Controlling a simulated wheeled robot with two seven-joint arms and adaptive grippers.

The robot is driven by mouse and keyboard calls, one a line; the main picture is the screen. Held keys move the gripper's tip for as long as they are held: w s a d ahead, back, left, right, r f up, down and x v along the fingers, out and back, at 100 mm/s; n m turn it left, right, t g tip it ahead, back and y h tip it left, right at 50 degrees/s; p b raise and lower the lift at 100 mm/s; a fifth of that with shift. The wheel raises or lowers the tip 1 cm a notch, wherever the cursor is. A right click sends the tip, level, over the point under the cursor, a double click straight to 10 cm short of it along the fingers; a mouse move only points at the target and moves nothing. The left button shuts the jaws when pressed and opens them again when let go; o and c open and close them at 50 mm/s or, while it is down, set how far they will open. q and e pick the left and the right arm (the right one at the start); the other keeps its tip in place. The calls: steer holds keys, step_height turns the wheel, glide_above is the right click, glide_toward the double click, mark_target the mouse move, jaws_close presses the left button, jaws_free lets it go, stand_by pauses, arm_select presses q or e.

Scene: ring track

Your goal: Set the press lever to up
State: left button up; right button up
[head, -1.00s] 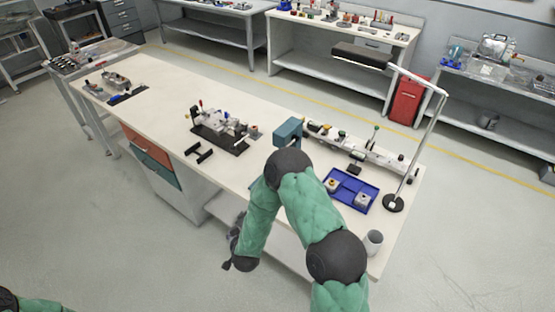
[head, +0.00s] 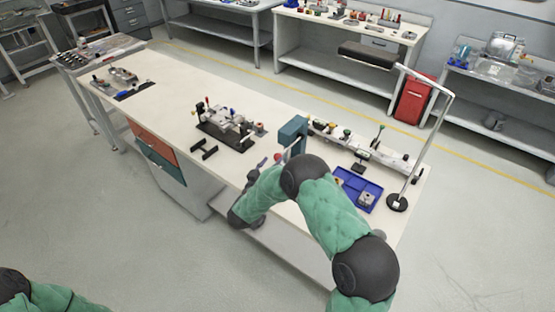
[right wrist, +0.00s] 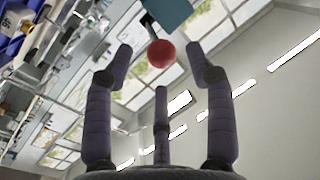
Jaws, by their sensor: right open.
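The press has a teal head (head: 291,129) on a pale column near the front edge of the workbench. Its lever ends in a red ball knob (head: 278,157), lower in the picture than the head. In the right wrist view the knob (right wrist: 161,54) hangs on a short grey rod below the teal head (right wrist: 170,12). My left gripper is out of view.
A blue tray (head: 371,199) with small parts lies right of the press, beside a lamp base (head: 397,203). A black-based fixture (head: 226,132) and black brackets (head: 204,149) lie to the left. A long rail (head: 387,155) stands behind. The bench's left middle is clear.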

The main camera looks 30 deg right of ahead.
mark_target(277, 157)
steer(key=shift+x, duration=2.25)
jaws_close()
